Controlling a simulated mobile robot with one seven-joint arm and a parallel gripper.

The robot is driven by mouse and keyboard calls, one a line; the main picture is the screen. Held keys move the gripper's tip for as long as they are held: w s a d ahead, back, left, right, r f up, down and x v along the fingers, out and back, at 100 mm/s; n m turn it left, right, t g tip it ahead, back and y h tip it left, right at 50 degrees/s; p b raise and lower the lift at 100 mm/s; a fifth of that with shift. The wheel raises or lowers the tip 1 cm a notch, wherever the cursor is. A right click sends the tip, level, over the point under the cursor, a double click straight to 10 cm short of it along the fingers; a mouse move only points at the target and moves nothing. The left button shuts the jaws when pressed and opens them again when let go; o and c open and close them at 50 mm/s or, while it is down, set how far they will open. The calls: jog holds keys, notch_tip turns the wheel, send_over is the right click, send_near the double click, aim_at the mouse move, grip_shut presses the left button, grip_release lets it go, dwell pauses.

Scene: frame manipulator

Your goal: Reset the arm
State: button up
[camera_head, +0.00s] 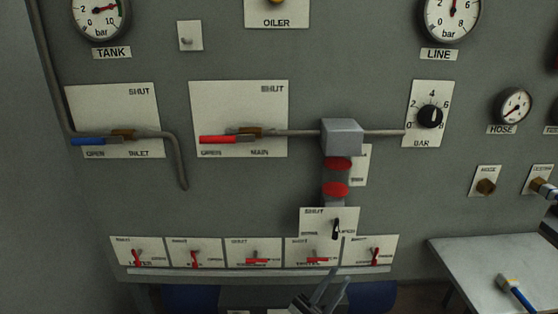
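My gripper (328,284) shows at the bottom edge, right of the middle, in front of the panel's lower edge. Its two grey fingers point up, with a narrow gap between them and nothing seen in it. The rest of my arm is below the picture. The gripper appears apart from the panel, below the row of small red levers.
A grey panel carries a blue inlet lever (88,141), a red main lever (218,139), a pipe block (342,137), a black lever (337,229) and a bar knob (430,117). At right, a shelf (465,262) holds a blue and yellow tool (516,293).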

jog(key=s+d+r+m+g+y, duration=0.45)
jog(key=m+g+y, duration=0.25)
jog(key=g, duration=0.3)
jog(key=s+d+r+m+g+y, duration=0.3)
jog(key=s+d+m+g+y, duration=0.4)
jog(key=g, duration=0.4)
jog(key=s+a+r+m+t+y, duration=0.3)
jog(key=s+a+r+t+y, duration=0.1)
jog(key=a+r+t+y, duration=0.3)
jog(key=s+a+r+m+t+y, duration=0.2)
jog(key=s+a+r+t+y, duration=0.3)
jog(key=r, duration=0.3)
notch_tip(320, 180, up, 24)
jog(key=w+t+y+p, duration=0.1)
jog(key=p, duration=2.3)
jog(key=shift+a+r, duration=0.25)
jog(key=shift+a, duration=0.05)
